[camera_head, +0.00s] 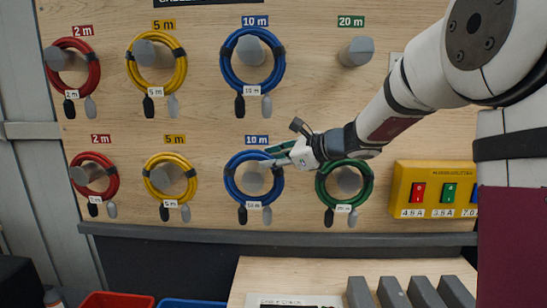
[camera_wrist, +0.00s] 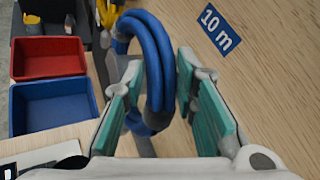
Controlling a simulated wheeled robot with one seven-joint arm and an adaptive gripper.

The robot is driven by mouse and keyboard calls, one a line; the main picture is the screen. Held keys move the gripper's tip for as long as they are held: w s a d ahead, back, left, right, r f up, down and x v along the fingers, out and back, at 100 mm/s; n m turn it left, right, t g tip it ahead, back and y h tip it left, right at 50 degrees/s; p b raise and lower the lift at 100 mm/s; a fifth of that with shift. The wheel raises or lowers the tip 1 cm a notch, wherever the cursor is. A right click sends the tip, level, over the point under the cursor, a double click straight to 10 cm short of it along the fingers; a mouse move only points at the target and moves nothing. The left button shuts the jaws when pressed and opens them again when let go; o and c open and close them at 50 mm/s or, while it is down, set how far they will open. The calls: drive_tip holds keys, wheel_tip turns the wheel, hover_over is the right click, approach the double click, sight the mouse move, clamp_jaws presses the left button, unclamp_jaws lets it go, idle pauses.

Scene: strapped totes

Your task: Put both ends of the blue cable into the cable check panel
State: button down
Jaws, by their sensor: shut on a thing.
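The lower blue cable (camera_head: 231,188) is a coil around a grey peg under a 10 m label, with one dark and one grey end hanging at its bottom. My gripper (camera_head: 274,160) is at the coil's upper right. In the wrist view the blue coil (camera_wrist: 158,62) lies between the teal-padded fingers, and my gripper (camera_wrist: 160,75) is shut on it. A second blue cable (camera_head: 228,72) hangs on the peg above. The cable check panel (camera_head: 292,301) shows only in part at the bottom edge of the head view.
Red, yellow and green coils hang on neighbouring pegs; the green coil (camera_head: 365,190) is close on the right. A yellow switch box (camera_head: 402,184) is mounted farther right. Grey blocks (camera_head: 392,292) stand on the bench. A red bin (camera_wrist: 47,57) and blue bin (camera_wrist: 52,104) are below.

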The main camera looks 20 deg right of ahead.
drive_tip(key=s+a+p, duration=0.1)
drive_tip(key=s+a, duration=0.2)
drive_tip(key=s, duration=0.6)
drive_tip(key=shift+s+r, duration=0.2)
drive_tip(key=shift+s, duration=0.1)
idle(1.5)
drive_tip(key=shift+a, duration=0.1)
